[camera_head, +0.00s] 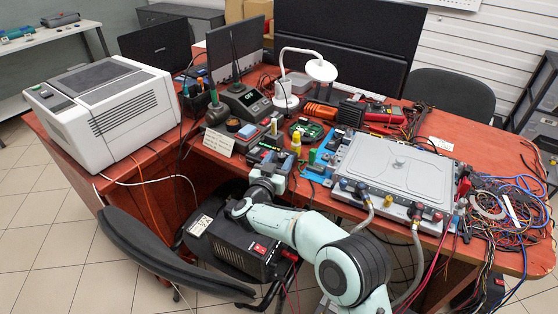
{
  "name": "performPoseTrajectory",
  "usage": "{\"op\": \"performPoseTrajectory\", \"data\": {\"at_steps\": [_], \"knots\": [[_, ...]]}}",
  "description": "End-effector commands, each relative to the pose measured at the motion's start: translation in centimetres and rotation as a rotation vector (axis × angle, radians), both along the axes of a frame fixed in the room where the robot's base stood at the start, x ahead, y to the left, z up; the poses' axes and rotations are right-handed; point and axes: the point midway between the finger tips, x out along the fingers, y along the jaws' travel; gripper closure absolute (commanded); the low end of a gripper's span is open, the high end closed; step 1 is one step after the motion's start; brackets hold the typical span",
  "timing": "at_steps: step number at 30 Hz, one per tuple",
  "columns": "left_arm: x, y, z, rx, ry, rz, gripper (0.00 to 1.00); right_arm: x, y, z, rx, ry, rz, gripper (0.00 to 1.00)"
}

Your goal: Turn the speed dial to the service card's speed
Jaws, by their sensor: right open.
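A small cream card (218,142) with print too small to read stands near the front edge of the red-brown desk, left of centre; it looks like the service card. My right gripper (282,160) is at the desk's front edge, right of the card, in front of a small dark unit (257,154) with coloured parts. It is open; its fingers are small and dark here, and I cannot tell whether they touch anything. I cannot make out the speed dial; the gripper hides part of this area. My left gripper is not in view.
A grey lidded box (395,165) with hoses stands right of my gripper. Tangled wires (497,208) cover the desk's right end. A white printer-like machine (105,110) stands at left. A lamp (320,70) rises behind. A black chair (165,258) is in front.

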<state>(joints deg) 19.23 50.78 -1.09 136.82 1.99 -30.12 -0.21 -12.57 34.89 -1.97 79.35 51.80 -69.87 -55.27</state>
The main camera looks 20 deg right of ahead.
Motion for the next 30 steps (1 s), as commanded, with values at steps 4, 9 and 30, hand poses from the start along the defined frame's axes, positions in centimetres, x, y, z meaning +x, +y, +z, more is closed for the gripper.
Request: {"op": "performPoseTrajectory", "data": {"at_steps": [4, 9, 30], "knots": [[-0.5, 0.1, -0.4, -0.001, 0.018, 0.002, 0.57, 0.7, -0.7, 0.0, -0.001, -0.001, 0.000, 0.49], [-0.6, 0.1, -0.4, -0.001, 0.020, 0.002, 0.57, 0.8, -0.8, 0.0, -0.001, 0.001, 0.002, 0.49], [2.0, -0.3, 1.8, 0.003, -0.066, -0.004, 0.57, 0.4, -1.3, 0.3, -0.004, -0.002, 0.229, 1.00]]}}
